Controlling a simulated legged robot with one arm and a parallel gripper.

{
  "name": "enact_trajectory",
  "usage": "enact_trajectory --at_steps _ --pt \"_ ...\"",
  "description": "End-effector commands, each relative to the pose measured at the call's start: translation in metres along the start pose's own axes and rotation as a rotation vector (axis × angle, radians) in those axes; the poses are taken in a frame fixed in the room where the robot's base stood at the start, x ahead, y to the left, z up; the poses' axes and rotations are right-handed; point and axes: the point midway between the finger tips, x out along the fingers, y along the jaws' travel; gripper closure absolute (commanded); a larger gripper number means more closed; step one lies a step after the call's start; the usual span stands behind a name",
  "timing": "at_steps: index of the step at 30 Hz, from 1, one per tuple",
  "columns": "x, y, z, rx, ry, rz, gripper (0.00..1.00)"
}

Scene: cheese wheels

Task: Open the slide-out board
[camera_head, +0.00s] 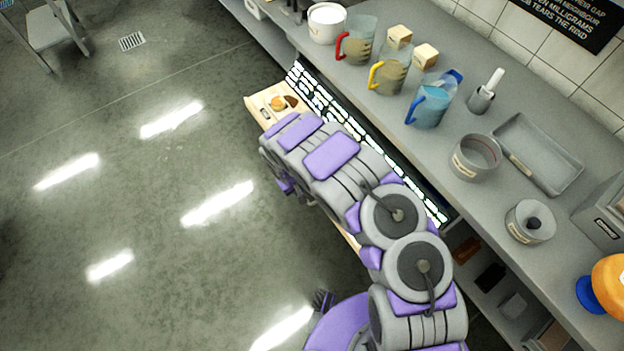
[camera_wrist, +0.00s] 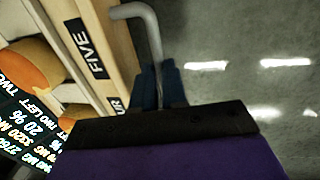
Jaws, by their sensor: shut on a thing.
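The slide-out board (camera_head: 255,107) is pale wood and juts out from under the counter's front, mostly hidden behind my arm. In the wrist view its wooden front (camera_wrist: 126,55) carries a black label reading "FIVE" (camera_wrist: 86,48) and part of another label. A bent grey metal handle (camera_wrist: 150,30) stands off this front. My gripper (camera_wrist: 165,75) has dark blue fingers on either side of the handle's bar and is shut on it. In the head view my gripper is hidden by my arm. An orange-yellow cheese wheel (camera_wrist: 38,62) rests on the board, and it also shows in the head view (camera_head: 278,103).
The grey counter (camera_head: 455,130) holds jugs with red, yellow and blue handles, grey pots and a tray (camera_head: 540,155). A dark panel with white text (camera_head: 325,100) runs below its edge. The grey floor (camera_head: 130,200) to the left is clear, with a stool (camera_head: 50,30) at top left.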

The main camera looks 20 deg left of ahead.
Motion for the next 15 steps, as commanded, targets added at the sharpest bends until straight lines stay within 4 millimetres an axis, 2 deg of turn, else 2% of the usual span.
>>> enact_trajectory --at_steps 1,6,15 --pt "-0.002 -0.008 -0.001 -0.004 0.003 -0.001 1.0" --pt "-0.004 -0.021 -0.002 -0.002 0.003 -0.001 1.0" --pt "-0.005 -0.026 -0.002 0.0 0.004 -0.002 1.0"
